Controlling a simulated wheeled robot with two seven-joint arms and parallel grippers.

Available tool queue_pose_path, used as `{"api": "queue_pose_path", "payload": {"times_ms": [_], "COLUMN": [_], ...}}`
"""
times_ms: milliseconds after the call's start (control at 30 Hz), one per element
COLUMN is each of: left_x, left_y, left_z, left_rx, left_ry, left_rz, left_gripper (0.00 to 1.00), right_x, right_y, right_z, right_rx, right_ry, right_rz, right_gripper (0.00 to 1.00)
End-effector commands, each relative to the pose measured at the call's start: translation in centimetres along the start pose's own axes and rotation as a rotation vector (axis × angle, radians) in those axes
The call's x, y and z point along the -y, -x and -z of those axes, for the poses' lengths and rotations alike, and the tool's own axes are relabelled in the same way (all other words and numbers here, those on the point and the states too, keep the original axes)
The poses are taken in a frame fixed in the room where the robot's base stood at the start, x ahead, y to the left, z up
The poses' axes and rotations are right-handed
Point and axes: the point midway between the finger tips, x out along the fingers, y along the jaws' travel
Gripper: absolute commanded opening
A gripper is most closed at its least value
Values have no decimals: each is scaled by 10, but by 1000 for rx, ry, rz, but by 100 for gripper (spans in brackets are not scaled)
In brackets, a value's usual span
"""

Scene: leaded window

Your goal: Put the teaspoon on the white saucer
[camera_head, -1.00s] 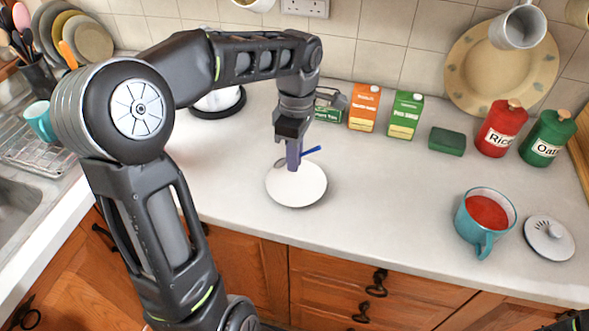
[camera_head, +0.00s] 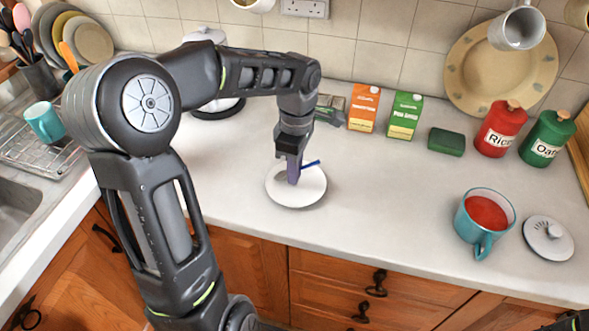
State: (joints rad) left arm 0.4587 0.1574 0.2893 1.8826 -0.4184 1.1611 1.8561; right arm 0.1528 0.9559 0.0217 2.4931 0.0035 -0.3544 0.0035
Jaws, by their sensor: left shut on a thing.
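The white saucer (camera_head: 305,195) lies flat on the worktop, in the middle of the head view. My left gripper (camera_head: 293,179) points down over the saucer's upper left part, with its fingertips low over the plate. It is shut on the teaspoon (camera_head: 311,163), whose blue handle sticks out to the right behind the fingers. The spoon's bowl is hidden by the gripper. I cannot tell whether the spoon touches the saucer. My right gripper does not show.
An orange carton (camera_head: 363,107) and a green carton (camera_head: 404,115) stand behind, with a dark green sponge (camera_head: 446,141) beside them. A teal mug of red liquid (camera_head: 485,222) and a lid (camera_head: 549,238) are at right. The worktop right of the saucer is clear.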

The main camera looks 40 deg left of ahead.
Motion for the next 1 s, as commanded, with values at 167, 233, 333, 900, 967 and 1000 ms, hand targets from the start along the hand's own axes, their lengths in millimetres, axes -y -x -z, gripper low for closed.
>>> {"api": "queue_pose_path", "payload": {"times_ms": [167,233,333,900,967,1000], "left_x": [-1,-1,0,0,1,0], "left_y": [-7,-8,-7,3,9,11], "left_z": [0,0,0,0,0,0], "left_rx": [0,0,0,0,0,-1], "left_ry": [0,0,0,0,1,0], "left_rz": [0,0,0,0,0,-3], "left_gripper": [0,8,16,29,29,29], "right_x": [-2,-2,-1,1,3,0], "right_y": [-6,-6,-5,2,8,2], "right_z": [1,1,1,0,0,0], "right_rx": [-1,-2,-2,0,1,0], "right_ry": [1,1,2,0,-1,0], "right_rz": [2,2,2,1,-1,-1], "right_gripper": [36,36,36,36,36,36]}}
